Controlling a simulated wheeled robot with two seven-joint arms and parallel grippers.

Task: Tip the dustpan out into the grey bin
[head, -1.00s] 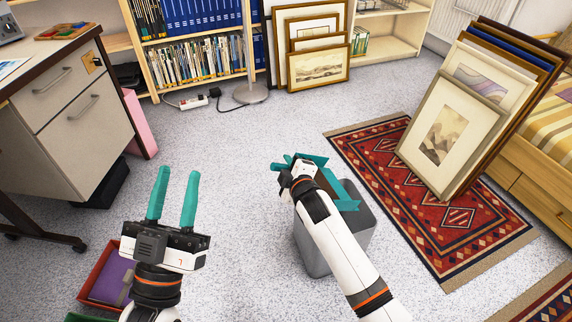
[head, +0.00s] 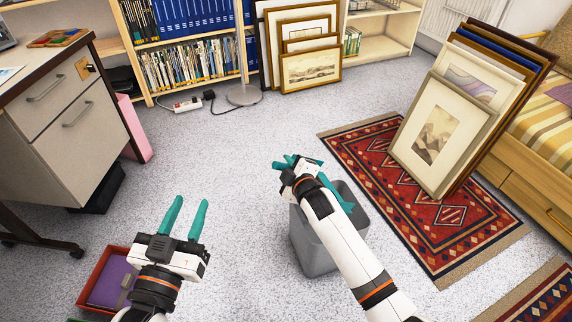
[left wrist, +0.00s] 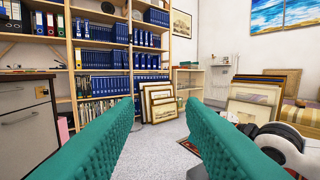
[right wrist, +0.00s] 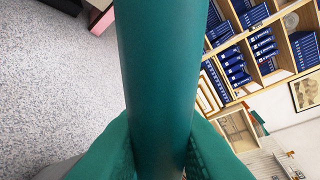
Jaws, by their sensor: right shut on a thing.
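The grey bin (head: 312,248) stands on the carpet, partly hidden behind my right forearm. My right gripper (head: 294,166) is over the bin's far left rim. It is shut on the teal handle of the dustpan (head: 338,194), which fills the middle of the right wrist view (right wrist: 160,80). The dustpan's pan shows as a narrow, steeply tilted teal strip over the bin opening, mostly hidden by my right wrist. I cannot see any dirt in it or inside the bin. My left gripper (head: 184,222) is open and empty, well left of the bin.
A red tray (head: 92,284) with a purple item lies below my left gripper. A patterned rug (head: 395,160) with leaning framed prints (head: 437,135) is right of the bin. A desk (head: 70,110) stands at left, shelves (head: 195,75) behind. Carpet between the grippers is clear.

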